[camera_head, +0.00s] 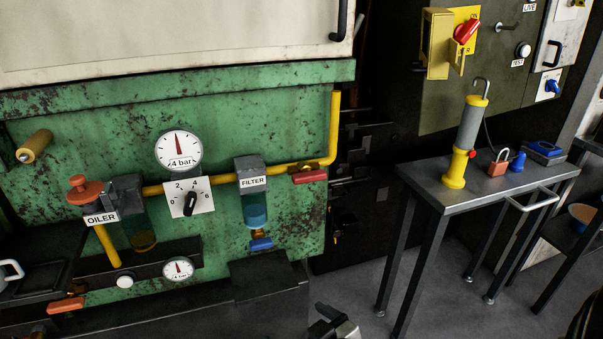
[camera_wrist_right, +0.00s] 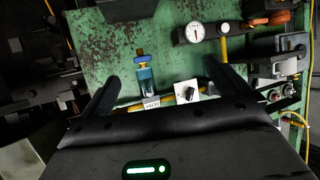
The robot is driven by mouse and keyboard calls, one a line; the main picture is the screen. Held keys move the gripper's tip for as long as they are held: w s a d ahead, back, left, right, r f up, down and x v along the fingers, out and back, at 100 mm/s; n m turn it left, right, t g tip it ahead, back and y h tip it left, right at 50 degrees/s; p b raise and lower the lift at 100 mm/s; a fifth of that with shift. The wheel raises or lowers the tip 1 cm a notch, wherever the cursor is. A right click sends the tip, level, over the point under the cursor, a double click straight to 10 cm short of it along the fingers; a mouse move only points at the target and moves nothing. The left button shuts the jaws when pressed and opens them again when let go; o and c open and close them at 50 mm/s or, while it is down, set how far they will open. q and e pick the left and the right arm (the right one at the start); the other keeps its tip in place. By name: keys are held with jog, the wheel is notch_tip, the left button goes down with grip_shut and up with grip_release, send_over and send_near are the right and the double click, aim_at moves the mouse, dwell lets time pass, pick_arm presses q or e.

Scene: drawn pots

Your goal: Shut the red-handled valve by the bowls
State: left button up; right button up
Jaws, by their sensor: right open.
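The red-handled valve (camera_head: 309,176) is on the yellow pipe (camera_head: 285,168), just right of the bowl marked FILTER (camera_head: 255,210). Its red lever lies nearly level, roughly along the pipe. The bowl marked OILER (camera_head: 138,228) hangs further left. In the right wrist view, turned upside down, the filter bowl (camera_wrist_right: 146,79) shows between the fingers; I cannot make out the red lever there. My right gripper (camera_wrist_right: 162,72) is open and empty, apart from the panel; part of it shows at the bottom of the head view. My left gripper is not in view.
A gauge (camera_head: 178,151) and a selector knob (camera_head: 190,204) sit between the bowls. An orange handle (camera_head: 66,304) is low left. A metal table (camera_head: 470,196) at right bears a yellow-grey tool (camera_head: 466,140) and a red padlock (camera_head: 499,162). A red switch (camera_head: 466,32) is above.

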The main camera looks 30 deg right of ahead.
jog(key=w+d+r+m+t+h, duration=0.1)
jog(key=w+d+r+t+h, duration=0.1)
jog(key=w+d+r, duration=0.3)
jog(key=m+t+h, duration=0.2)
jog(key=m+h, duration=0.1)
jog(key=h, duration=0.1)
send_near(311, 180)
jog(key=x, duration=0.8)
jog(key=shift+w+d, duration=0.1)
jog(key=shift+w, duration=0.15)
jog(key=shift+w+d+b, duration=0.15)
jog(key=shift+w+b, duration=0.15)
jog(key=shift+w, duration=0.25)
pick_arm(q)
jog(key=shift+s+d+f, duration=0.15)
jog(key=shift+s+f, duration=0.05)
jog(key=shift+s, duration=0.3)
pick_arm(e)
jog(key=c, duration=1)
